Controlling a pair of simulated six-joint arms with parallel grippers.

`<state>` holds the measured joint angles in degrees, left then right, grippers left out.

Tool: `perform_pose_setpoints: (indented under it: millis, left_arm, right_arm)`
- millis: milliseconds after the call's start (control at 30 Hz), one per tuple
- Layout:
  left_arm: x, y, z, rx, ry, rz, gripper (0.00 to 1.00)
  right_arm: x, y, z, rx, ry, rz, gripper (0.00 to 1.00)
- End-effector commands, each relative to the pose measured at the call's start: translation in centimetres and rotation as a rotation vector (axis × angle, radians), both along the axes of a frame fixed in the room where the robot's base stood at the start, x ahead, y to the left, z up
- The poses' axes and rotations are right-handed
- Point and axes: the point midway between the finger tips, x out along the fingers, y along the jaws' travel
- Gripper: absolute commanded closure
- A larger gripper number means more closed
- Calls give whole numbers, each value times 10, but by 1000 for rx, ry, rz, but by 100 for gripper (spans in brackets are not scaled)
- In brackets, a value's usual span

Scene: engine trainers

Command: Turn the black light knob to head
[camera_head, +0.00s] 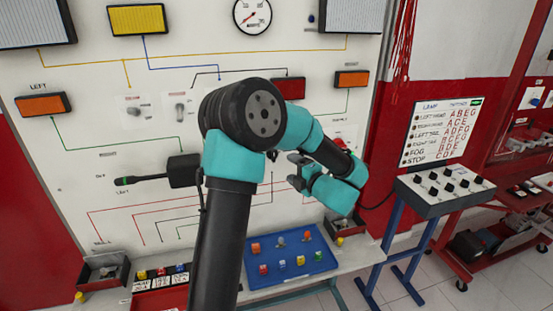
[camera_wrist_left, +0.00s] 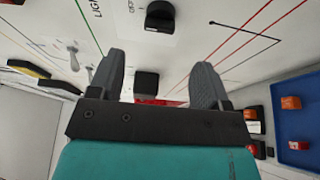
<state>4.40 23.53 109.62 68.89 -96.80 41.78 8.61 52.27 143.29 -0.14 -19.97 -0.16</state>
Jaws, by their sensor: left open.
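The black light knob (camera_wrist_left: 160,16) is at the top of the left wrist view, on the white panel, with lettering that starts "LIGH" to its left. Its exact setting is hard to read. In the head view a small dark part of what looks like the knob (camera_head: 272,155) shows behind my arm; the rest is hidden. My left gripper (camera_head: 295,172) is in front of the panel, just right of and below it. In the left wrist view the two grey fingers (camera_wrist_left: 160,68) are spread apart with nothing held between them, and the knob lies beyond their tips. My right gripper does not show.
The white panel (camera_head: 90,200) carries coloured wiring lines, switches and a black stalk lever (camera_head: 183,171). A blue tray (camera_head: 290,267) with small coloured parts sits on the bench below. A switch box on a stand (camera_head: 445,187) is at the right.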

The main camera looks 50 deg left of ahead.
Motion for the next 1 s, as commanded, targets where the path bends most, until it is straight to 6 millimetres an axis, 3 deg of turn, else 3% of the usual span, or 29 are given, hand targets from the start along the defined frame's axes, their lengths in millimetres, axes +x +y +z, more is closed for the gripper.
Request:
perform_pose_setpoints:
  millis: [300,500,900,1000]
  left_arm:
    - [4,55,0,1,-1,4,29]
    - [7,79,0,0,0,1,29]
    - [8,87,0,0,0,-1,29]
    - [8,87,0,0,0,-1,38]
  right_arm:
    - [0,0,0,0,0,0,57]
    - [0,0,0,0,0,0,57]
    - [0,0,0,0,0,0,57]
    - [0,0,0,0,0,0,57]
